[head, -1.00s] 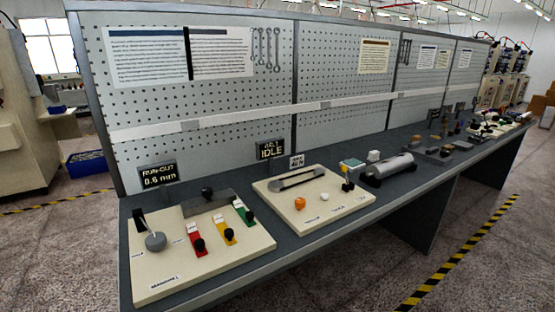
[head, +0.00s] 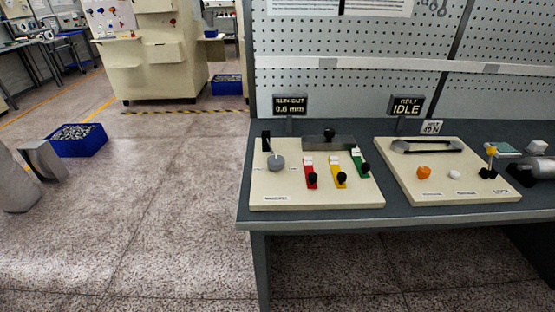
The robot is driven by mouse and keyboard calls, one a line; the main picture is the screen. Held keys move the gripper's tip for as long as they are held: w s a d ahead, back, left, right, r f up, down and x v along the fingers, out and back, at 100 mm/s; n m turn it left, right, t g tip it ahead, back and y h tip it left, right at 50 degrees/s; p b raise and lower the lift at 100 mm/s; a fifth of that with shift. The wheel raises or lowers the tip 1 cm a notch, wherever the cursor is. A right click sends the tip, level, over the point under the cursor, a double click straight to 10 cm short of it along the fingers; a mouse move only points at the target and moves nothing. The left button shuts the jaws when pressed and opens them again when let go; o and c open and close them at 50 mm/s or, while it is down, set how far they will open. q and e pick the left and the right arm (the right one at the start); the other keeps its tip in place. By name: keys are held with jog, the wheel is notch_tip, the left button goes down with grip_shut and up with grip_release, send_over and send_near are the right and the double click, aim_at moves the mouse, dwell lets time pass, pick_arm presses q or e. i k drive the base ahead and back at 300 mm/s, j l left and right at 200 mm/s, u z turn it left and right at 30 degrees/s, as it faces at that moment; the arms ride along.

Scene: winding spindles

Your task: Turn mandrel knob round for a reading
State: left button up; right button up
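The left cream panel (head: 316,201) lies on the bench near its left end. A grey round knob (head: 276,162) sits at the panel's left side, with a small label at each side; it looks like the mandrel knob. A black upright piece (head: 266,140) stands behind it. A small display (head: 290,104) above the panel reads "RUN-OUT 0.6 mm".
The same panel has red (head: 307,166), yellow (head: 335,168) and green (head: 356,158) slides with black knobs. A second panel (head: 470,195), with a belt and an orange knob (head: 423,172), lies to the right below a "BELT IDLE" display (head: 406,106).

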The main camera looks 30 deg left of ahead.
aim_at(275, 162)
jog(key=i+j, duration=0.1)
jog(key=j, duration=0.55)
jog(key=i+j+z, duration=0.1)
jog(key=j, duration=0.6)
